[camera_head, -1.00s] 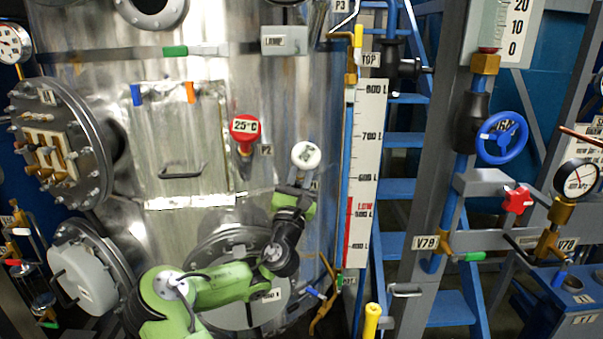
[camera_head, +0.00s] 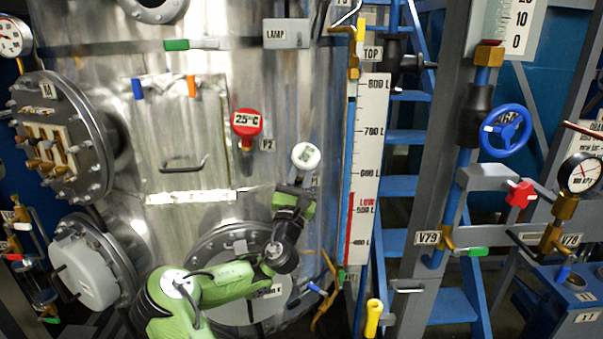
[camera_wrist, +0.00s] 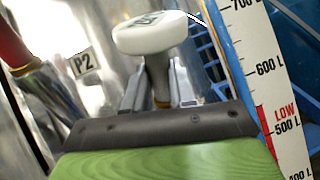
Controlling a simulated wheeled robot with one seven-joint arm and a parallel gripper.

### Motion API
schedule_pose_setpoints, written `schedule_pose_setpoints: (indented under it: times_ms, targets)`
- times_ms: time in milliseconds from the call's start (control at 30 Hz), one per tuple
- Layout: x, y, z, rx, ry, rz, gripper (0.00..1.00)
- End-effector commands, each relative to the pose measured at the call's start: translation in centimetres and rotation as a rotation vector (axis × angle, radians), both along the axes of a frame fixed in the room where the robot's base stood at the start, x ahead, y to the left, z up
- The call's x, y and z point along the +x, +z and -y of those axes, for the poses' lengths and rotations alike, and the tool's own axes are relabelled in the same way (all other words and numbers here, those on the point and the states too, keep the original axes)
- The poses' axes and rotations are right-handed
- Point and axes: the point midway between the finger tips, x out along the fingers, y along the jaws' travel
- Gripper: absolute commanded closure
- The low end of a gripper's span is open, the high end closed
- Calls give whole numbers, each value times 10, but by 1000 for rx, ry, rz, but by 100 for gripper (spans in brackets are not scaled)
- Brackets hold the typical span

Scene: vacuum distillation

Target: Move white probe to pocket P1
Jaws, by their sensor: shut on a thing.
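The white probe (camera_head: 305,156) has a round white head and is held upright at the end of my arm, in front of the steel tank. In the wrist view its head (camera_wrist: 152,33) and stem stand between my two fingers. My gripper (camera_head: 299,183) is shut on the stem just below the head. Pocket P2, marked by its label (camera_head: 267,145), holds a red probe (camera_head: 246,124) reading 25°C, left of my gripper. The P2 label also shows in the wrist view (camera_wrist: 83,62). I cannot make out pocket P1; a label low on the tank is too small to read.
A level scale (camera_head: 370,165) and its pipe stand just right of my gripper. Blue stairs (camera_head: 405,190) are behind it. A round flanged cover (camera_head: 215,245) is below my gripper. A LAMP box (camera_head: 287,33) is above.

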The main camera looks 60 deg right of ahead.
Motion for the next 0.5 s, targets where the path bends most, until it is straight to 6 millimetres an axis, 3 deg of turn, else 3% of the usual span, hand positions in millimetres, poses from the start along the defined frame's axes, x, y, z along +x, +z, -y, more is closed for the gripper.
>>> schedule_pose_setpoints:
  times_ms: [500]
  targets:
    - [5, -11, 6, -1, -1, 0, 100]
